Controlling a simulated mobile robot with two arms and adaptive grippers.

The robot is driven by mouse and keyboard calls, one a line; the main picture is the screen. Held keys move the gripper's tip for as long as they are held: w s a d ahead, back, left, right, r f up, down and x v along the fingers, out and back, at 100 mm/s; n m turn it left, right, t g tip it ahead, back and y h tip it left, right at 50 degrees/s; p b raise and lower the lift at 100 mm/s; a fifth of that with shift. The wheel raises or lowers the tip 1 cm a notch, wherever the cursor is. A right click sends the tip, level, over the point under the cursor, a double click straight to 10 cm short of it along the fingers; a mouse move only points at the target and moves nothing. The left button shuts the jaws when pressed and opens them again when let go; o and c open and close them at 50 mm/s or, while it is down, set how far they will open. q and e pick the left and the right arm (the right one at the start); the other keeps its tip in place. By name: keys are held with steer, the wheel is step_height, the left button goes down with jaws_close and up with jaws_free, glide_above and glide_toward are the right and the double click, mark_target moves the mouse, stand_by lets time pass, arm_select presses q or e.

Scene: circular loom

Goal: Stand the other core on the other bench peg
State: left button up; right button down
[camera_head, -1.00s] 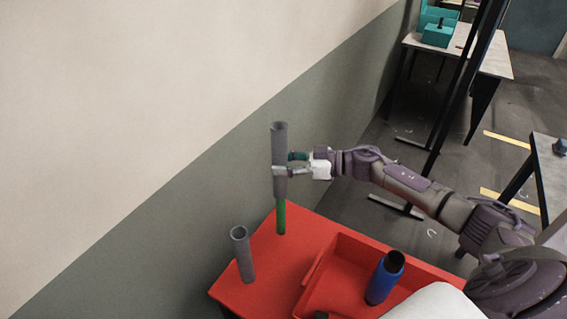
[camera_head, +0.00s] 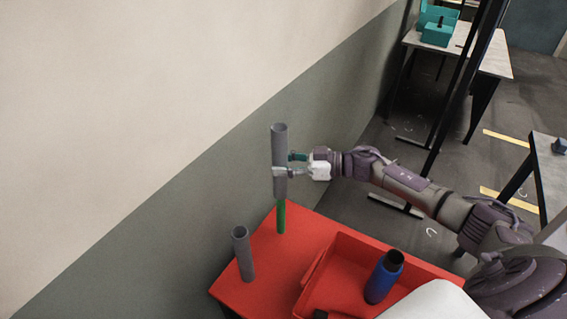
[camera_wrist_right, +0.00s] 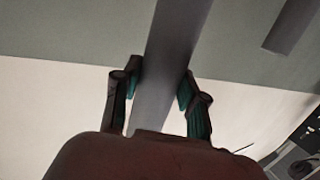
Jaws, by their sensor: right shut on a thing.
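A grey tubular core (camera_head: 279,145) is upright in my right gripper (camera_head: 284,171), which is shut on its middle. Its lower end lines up with a green peg (camera_head: 281,217) rising from the red bench (camera_head: 262,258). The lower part of the peg shows below the core; whether the core is around its top or just above it, I cannot tell. In the right wrist view the held core (camera_wrist_right: 165,65) runs between both fingers (camera_wrist_right: 160,88). A second grey core (camera_head: 243,255) stands upright at the bench's left; any peg inside it is hidden. My left gripper is not in view.
A red tray (camera_head: 340,255) lies on the bench to the right, with a blue bottle-like object (camera_head: 384,278) with a dark top in it. The wall (camera_head: 190,215) is close behind the bench. A table (camera_head: 480,50) stands far back right.

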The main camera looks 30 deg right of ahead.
mark_target(284, 194)
steer(key=shift+f+b, duration=0.35)
steer(key=shift+f, duration=0.4)
stand_by(0.4)
steer(key=shift+f+b, duration=1.5)
steer(key=shift+f, duration=1.15)
steer(key=shift+f+b, duration=1.7)
steer(key=shift+f, duration=0.7)
